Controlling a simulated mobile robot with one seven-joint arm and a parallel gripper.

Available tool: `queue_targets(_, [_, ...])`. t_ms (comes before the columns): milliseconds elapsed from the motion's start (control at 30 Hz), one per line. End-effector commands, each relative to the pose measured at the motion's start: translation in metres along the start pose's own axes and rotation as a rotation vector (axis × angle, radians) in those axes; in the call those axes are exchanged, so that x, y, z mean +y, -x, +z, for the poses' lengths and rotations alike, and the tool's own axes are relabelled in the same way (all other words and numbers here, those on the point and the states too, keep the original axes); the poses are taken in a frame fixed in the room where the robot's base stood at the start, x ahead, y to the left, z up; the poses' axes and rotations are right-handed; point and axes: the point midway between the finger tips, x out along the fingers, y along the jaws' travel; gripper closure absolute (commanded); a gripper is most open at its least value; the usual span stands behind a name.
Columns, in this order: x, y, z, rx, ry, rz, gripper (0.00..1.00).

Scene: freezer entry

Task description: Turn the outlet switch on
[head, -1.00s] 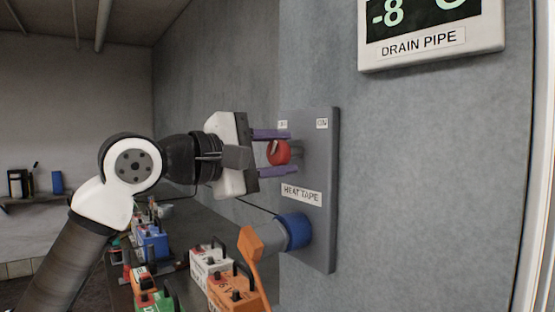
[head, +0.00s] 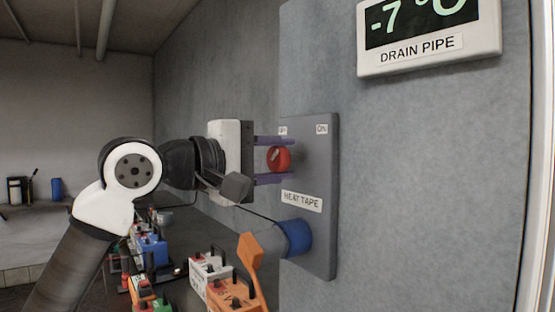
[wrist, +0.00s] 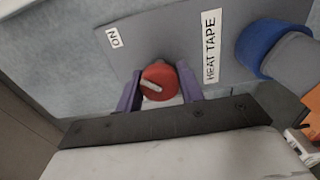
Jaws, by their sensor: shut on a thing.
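The outlet switch is a red round knob (head: 279,159) with a pale pointer mark, on a grey panel (head: 318,240) labelled HEAT TAPE. An ON label (head: 321,129) sits at the panel's upper right, and a partly hidden label (head: 283,131) at its upper left. My gripper (head: 274,160) reaches in from the left, its purple fingers above and below the knob, shut on it. In the wrist view the knob (wrist: 158,80) sits between the fingertips, its pale mark slanted. The ON label (wrist: 114,38) lies up and left of it.
A blue-collared plug (head: 294,237) sticks out of the panel below the knob. A display reading -7, labelled DRAIN PIPE (head: 430,48), hangs at upper right. Several tool cases, including an orange one (head: 235,294) and a blue one (head: 152,250), stand below my arm.

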Motion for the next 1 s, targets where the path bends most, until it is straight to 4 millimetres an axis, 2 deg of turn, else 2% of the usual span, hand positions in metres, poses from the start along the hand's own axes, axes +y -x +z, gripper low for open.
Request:
queue_targets(100, [-0.001,0.000,0.001,-0.001,-0.001,-0.003,0.85])
queue_targets(133, [-0.001,0.000,0.001,-0.001,-0.001,-0.003,0.60])
queue_targets(300, [-0.001,0.000,0.000,-0.001,0.000,-0.002,0.41])
queue_targets(533, [0.000,0.000,0.000,0.000,0.000,-0.001,0.41])
queue_targets(667, [-0.001,0.008,0.000,0.001,0.001,0.001,0.41])
queue_targets(767, [-0.002,0.023,-0.001,0.003,0.000,0.001,0.41])
queue_targets(1000, [-0.002,0.078,-0.001,0.003,0.001,0.002,0.41])
